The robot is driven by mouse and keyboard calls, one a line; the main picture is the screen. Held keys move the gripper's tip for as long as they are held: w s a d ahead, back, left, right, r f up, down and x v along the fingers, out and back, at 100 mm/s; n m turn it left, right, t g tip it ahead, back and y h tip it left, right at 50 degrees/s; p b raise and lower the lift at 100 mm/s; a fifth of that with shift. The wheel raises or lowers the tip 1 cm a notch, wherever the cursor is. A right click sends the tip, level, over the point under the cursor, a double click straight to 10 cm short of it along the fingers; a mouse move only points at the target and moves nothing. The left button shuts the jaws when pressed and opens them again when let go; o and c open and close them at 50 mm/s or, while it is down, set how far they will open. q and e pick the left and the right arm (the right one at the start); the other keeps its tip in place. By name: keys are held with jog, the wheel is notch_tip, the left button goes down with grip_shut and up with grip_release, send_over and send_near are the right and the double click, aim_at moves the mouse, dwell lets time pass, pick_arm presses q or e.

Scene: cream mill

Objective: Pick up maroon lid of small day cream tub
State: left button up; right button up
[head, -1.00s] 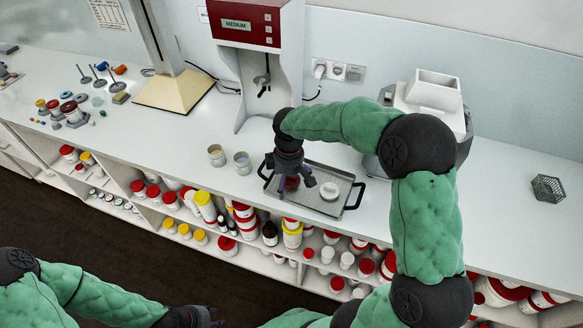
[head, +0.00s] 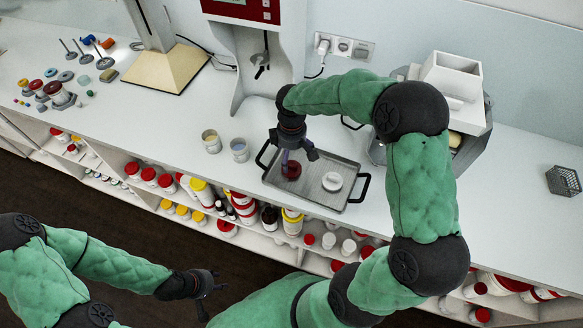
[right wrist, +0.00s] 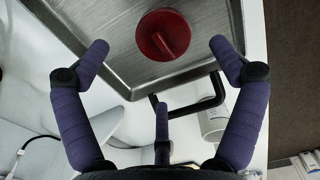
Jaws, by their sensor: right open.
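The maroon lid (head: 291,170) lies on the metal tray (head: 325,201), toward its left end. It also shows in the right wrist view (right wrist: 163,35) as a round disc with a raised bar across its top. My right gripper (head: 298,157) is over the left end of the tray. In the right wrist view its fingers (right wrist: 155,48) are spread wide and empty, with the lid lying between and beyond the fingertips. A white round tub (head: 332,181) stands on the tray to the right of the lid. My left gripper (head: 212,283) hangs low in front of the bench, away from the tray.
Two small cups (head: 211,141) stand on the counter left of the tray. A red-topped machine (head: 262,60) is behind it, and a white and grey machine (head: 450,85) at the right. Black handles (head: 361,190) stick out from the tray. The counter far right is mostly clear.

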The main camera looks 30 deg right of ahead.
aim_at(292, 165)
jog(key=shift+s+f, duration=0.15)
jog(key=shift+f, duration=0.2)
notch_tip(292, 165, down, 4)
jog(key=shift+s+a+f+b, duration=0.1)
jog(key=shift+a+f+b, duration=0.1)
jog(key=shift+b, duration=0.35)
jog(key=c, duration=0.8)
